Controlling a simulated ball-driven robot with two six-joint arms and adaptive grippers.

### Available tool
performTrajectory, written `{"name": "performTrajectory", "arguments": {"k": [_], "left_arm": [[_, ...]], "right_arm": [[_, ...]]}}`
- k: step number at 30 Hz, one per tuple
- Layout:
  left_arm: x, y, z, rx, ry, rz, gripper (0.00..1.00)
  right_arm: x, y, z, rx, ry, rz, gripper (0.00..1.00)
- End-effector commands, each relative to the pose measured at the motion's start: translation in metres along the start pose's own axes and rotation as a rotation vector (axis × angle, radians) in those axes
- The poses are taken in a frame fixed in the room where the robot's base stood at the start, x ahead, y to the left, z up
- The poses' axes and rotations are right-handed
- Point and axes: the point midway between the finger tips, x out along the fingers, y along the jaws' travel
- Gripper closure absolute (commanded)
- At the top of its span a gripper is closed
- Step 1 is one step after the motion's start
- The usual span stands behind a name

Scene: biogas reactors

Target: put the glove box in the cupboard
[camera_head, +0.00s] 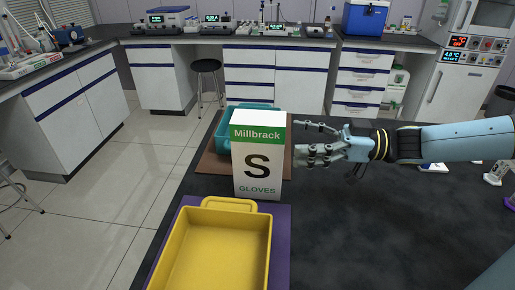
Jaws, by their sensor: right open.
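The glove box (258,180) is a white carton with a green top band, marked "Millbrack", a large "S" and "GLOVES". It stands upright on the dark bench near the middle of the view. My right gripper (299,141) comes in from the right, its fingers apart and pointing at the box's right side. It looks open and empty; I cannot tell whether a fingertip touches the box. White cupboards (296,88) with blue strips stand under the far counter, their doors looking shut. I cannot tell which one the task means. My left gripper is out of view.
A yellow tray (268,245) on a purple mat (281,222) lies in front of the box. A teal tray (228,135) on a brown mat (208,163) is behind it. A stool (206,66) stands on the open floor. The bench right of the box is mostly clear.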

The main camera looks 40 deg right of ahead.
Motion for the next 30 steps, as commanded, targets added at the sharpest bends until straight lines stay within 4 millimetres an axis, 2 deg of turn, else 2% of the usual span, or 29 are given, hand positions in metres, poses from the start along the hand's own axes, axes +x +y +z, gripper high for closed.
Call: {"name": "performTrajectory", "arguments": {"k": [3,7,11,18,21,27,28,30], "left_arm": [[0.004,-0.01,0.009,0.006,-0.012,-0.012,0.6],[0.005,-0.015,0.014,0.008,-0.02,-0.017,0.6],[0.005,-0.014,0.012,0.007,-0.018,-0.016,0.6],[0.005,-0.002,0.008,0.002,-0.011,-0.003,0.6],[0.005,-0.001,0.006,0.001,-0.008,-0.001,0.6],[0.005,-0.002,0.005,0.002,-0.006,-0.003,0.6],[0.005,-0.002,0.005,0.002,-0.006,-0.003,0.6],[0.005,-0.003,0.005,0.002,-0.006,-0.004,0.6]], "right_arm": [[0.022,0.001,0.0,-0.003,0.006,0.002,0.15],[0.035,0.001,0.0,-0.003,0.002,0.004,0.15],[0.047,0.002,-0.003,-0.003,0.005,0.004,0.15],[0.083,0.004,-0.005,-0.003,0.005,0.005,0.15],[0.089,0.004,-0.005,-0.003,0.003,0.005,0.15],[0.09,0.004,-0.004,-0.002,0.001,0.004,0.15],[0.09,0.004,-0.004,-0.002,0.001,0.004,0.17],[0.09,0.004,-0.004,-0.002,0.001,0.004,0.26]]}}
